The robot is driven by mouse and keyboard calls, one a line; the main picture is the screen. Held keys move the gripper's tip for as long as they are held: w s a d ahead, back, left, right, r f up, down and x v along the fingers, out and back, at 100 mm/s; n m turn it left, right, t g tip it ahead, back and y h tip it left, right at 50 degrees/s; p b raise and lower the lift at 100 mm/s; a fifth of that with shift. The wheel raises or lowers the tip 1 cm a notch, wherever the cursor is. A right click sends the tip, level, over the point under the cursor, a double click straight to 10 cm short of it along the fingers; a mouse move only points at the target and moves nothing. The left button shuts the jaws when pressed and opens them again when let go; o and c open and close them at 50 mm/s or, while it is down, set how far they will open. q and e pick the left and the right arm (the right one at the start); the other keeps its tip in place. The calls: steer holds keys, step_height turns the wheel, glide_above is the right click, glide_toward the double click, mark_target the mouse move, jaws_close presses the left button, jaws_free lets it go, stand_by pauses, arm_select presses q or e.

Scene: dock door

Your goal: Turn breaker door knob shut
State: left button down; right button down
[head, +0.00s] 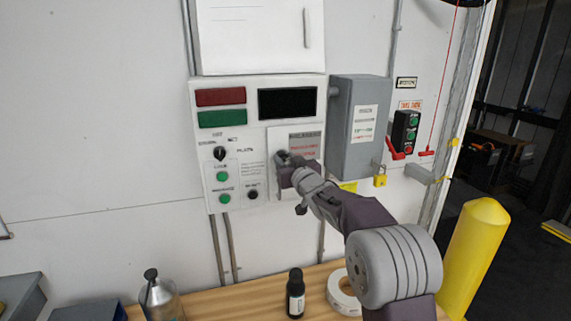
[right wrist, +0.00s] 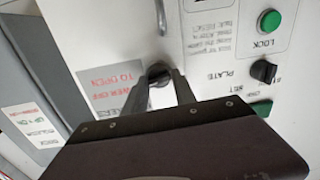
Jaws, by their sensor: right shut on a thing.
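The control panel (head: 228,150) hangs on the white wall. The breaker door (head: 307,139) is a pale door with red lettering at the panel's lower right; it also shows in the right wrist view (right wrist: 107,72). Its dark round knob (right wrist: 157,71) sits between the fingertips of my right gripper (right wrist: 159,84). In the head view my right gripper (head: 285,160) reaches up to the door from the lower right and hides most of the knob. It is shut on the knob. The door looks flush with the panel. My left gripper is out of view.
A grey box (head: 357,125) with a yellow padlock (head: 380,180) is right of the panel. Below, a wooden bench (head: 245,300) holds a dark bottle (head: 295,294), a tape roll (head: 341,296) and a metal can (head: 160,298). A yellow post (head: 476,250) stands at right.

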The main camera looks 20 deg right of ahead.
steer(key=n+b, duration=0.1)
steer(key=n, duration=0.2)
steer(key=shift+a+n+b, duration=0.1)
steer(key=shift+n+b, duration=0.2)
steer(key=shift+n, duration=0.1)
steer(key=n+b, duration=0.1)
steer(key=n, duration=0.2)
steer(key=n+b, duration=0.2)
steer(key=n, duration=0.2)
steer(key=shift+a+n+h, duration=0.1)
steer(key=shift+n+h, duration=0.2)
steer(key=shift+r+n+b, duration=0.15)
steer(key=shift+n+b, duration=0.45)
steer(key=shift+n, duration=0.9)
steer(key=shift+r, duration=0.1)
steer(key=c, duration=1.3)
jaws_free()
steer(key=shift+o, duration=1.3)
steer(key=shift+w+f, duration=0.1)
steer(key=shift+f, duration=0.1)
